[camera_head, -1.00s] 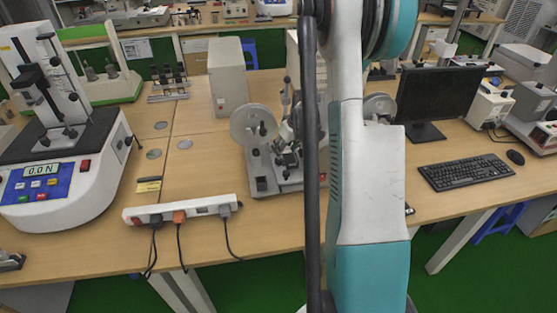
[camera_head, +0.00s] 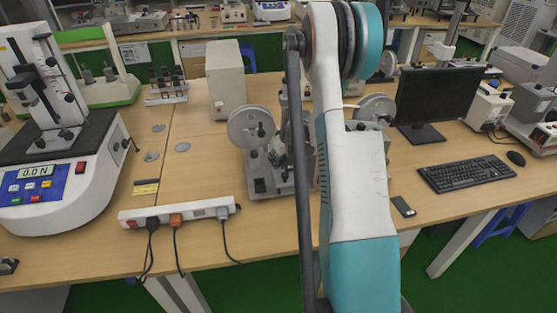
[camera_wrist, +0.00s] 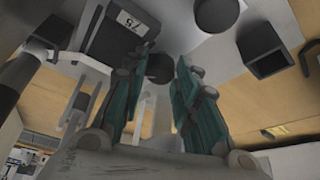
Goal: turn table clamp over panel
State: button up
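My gripper (camera_wrist: 166,60) shows in the wrist view with two teal fingers apart, so it is open. A dark round knob (camera_wrist: 160,68) appears between the fingertips; whether they touch it I cannot tell. A dark block with a "75" label (camera_wrist: 129,20) is beyond the left finger. In the head view, a grey machine with discs (camera_head: 250,127) stands on the table, partly hidden behind my arm. My gripper is hidden there. I cannot tell for certain which part is the table clamp or which is the panel.
A white tester with display (camera_head: 60,185) stands at left. A power strip (camera_head: 180,211) with cables lies near the front edge. A grey box (camera_head: 226,80) is behind the machine. A monitor (camera_head: 437,95), keyboard (camera_head: 465,172) and small black device (camera_head: 403,206) are at right.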

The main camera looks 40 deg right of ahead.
jog(key=c, duration=0.3)
jog(key=shift+m+h+b, duration=0.3)
jog(key=shift+m, duration=0.5)
jog(key=o, duration=1.1)
jog(key=shift+c, duration=0.2)
jog(key=v, duration=1.2)
